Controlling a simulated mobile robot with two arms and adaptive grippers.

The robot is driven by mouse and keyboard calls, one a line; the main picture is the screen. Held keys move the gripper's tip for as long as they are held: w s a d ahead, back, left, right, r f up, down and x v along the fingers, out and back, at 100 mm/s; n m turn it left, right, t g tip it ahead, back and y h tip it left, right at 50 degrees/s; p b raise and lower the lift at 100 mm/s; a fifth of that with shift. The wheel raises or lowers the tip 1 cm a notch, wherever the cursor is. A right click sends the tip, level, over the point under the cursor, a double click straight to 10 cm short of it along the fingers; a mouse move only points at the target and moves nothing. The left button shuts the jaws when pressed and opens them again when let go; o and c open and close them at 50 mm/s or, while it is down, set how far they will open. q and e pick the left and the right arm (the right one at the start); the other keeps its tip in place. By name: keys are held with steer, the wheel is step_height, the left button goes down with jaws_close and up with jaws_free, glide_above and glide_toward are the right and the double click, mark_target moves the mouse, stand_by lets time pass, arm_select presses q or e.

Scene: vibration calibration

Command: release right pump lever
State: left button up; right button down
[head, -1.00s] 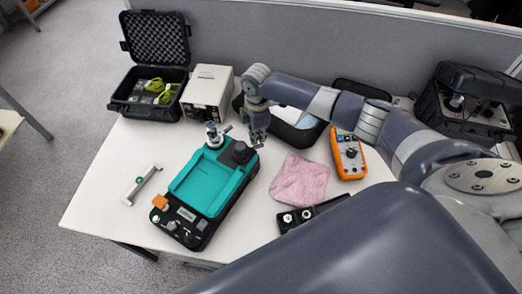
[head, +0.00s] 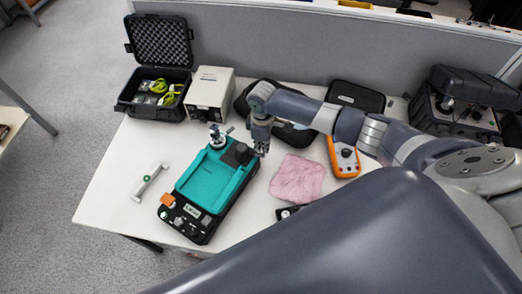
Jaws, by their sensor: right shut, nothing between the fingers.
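The teal and black calibrator (head: 210,180) lies on the white table in the head view. At its far end are a silver fitting (head: 217,136) with a small lever and a black round knob (head: 240,153). My right gripper (head: 261,150) points down just right of the black knob, at the device's far right corner. It is shut with nothing in it. I cannot tell whether its fingers touch the device. The pump lever is not clearly distinguishable; the gripper and wrist may hide it. My left gripper is not in view.
A pink cloth (head: 298,179) and an orange multimeter (head: 344,158) lie to the right. A beige box (head: 210,93) and an open black case (head: 157,103) stand behind. A white bar with a green mark (head: 149,182) lies left, with clear table around it.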

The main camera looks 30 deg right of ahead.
steer(key=shift+s+a+r+m+p, duration=0.1)
steer(key=shift+s+a+m+p, duration=0.2)
steer(key=shift+m+p, duration=0.35)
steer(key=shift+s+a+m+p, duration=0.1)
steer(key=shift+s+m+p, duration=0.25)
steer(key=shift+m+p, duration=0.3)
steer(key=shift+s+a+r+m+p, duration=0.15)
steer(key=shift+s+m+p, duration=0.2)
steer(key=shift+m+p, duration=0.25)
steer(key=shift+f, duration=0.25)
steer(key=shift+r, duration=3.5)
